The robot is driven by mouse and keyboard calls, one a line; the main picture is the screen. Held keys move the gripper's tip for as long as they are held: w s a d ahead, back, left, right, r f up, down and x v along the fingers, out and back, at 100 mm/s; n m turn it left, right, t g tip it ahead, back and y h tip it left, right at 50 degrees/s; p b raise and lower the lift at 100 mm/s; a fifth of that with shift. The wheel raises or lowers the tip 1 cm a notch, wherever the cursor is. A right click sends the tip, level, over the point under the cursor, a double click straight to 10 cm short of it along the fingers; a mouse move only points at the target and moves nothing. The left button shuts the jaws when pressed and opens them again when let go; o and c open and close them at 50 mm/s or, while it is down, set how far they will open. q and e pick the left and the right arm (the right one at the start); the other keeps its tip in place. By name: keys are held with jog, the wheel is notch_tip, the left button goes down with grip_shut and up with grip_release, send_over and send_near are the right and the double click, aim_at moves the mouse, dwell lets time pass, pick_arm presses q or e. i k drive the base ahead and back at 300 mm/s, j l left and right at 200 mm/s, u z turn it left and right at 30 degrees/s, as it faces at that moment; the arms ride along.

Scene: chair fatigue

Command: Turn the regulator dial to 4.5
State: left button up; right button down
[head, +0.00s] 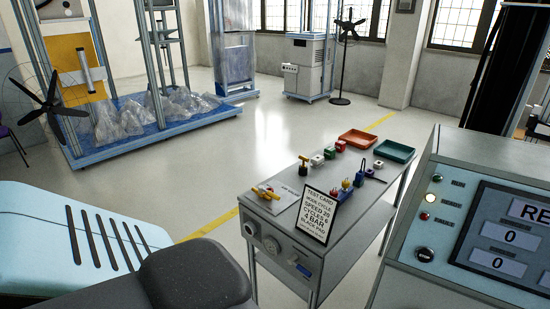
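On the front panel of the grey bench (330,262) are round fittings: a small one (249,229) at the left and a larger dial-like one (271,245) beside it. I cannot tell which is the regulator dial, and any scale or setting is too small to read. A yellow-handled fitting (265,192) lies on the bench top behind the panel. Neither of my grippers is in view.
A control console (460,160) with buttons and a screen stands at the right. Small coloured parts and an orange tray (357,139) and green tray (394,151) are on the bench. A pale slotted shape (40,235) and dark padded shape (195,272) fill the lower left.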

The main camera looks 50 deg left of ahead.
aim_at(250, 228)
jog(key=u, duration=1.6)
